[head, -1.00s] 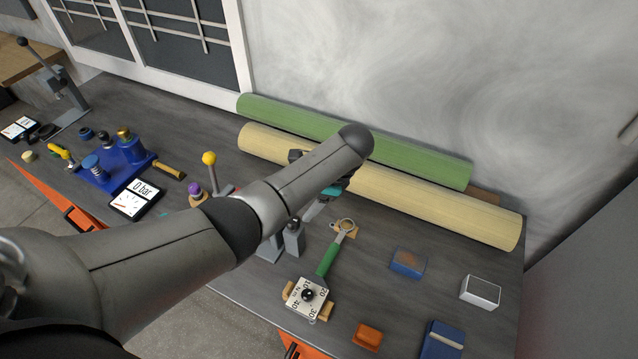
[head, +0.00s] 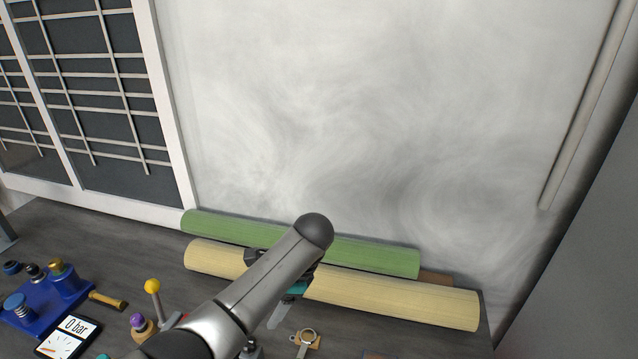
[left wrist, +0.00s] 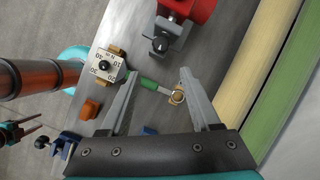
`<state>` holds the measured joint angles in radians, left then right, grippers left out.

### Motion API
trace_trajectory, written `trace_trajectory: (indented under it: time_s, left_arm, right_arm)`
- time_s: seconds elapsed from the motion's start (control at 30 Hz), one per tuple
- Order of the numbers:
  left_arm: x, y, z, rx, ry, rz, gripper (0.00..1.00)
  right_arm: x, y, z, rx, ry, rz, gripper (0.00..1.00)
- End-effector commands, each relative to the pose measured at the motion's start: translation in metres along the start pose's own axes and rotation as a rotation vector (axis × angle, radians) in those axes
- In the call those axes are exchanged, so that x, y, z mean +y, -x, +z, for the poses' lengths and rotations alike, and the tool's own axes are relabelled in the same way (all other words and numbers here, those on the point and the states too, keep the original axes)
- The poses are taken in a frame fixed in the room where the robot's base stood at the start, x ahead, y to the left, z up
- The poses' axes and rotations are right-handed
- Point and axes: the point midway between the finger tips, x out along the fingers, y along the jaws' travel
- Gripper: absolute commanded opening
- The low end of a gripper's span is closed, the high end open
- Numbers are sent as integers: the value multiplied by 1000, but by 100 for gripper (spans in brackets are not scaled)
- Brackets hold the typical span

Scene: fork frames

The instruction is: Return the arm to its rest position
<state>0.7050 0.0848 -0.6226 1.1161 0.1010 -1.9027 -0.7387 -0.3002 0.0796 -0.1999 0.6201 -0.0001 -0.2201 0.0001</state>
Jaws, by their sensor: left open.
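My left arm (head: 270,283) comes in from the bottom of the head view and reaches over the bench, with its rounded dark joint in front of the two rolls. My left gripper (left wrist: 158,75) is open, its two grey fingers apart in the left wrist view. A green-handled ring tool (left wrist: 150,84) lies on the bench beyond and between the fingers; nothing is seen gripped. In the head view the left gripper is partly hidden behind the arm.
A yellow roll (head: 400,298) and a green roll (head: 370,256) lie along the wall. A yellow-knobbed lever (head: 153,287), a gauge display (head: 68,338) and a blue fixture (head: 45,300) stand left. A numbered dial block (left wrist: 108,65) and red device (left wrist: 190,12) show in the left wrist view.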

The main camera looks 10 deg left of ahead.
Motion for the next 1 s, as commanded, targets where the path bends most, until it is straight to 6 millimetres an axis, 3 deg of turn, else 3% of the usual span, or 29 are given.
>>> trace_trajectory:
  time_s: [0.17,0.37,0.53,0.77,1.0]
  left_arm:
    - [21,-12,-9,52,29,11,63]
    - [69,-32,-23,190,145,39,63]
    - [109,-43,-22,297,283,70,63]
    - [155,-48,-3,413,501,111,63]
    - [193,-42,37,496,743,132,63]
  right_arm:
    - [0,0,0,0,0,0,50]
    - [0,0,0,0,0,0,50]
    - [0,0,0,0,0,0,50]
    - [0,0,0,1,0,0,50]
    - [0,0,0,0,0,0,50]
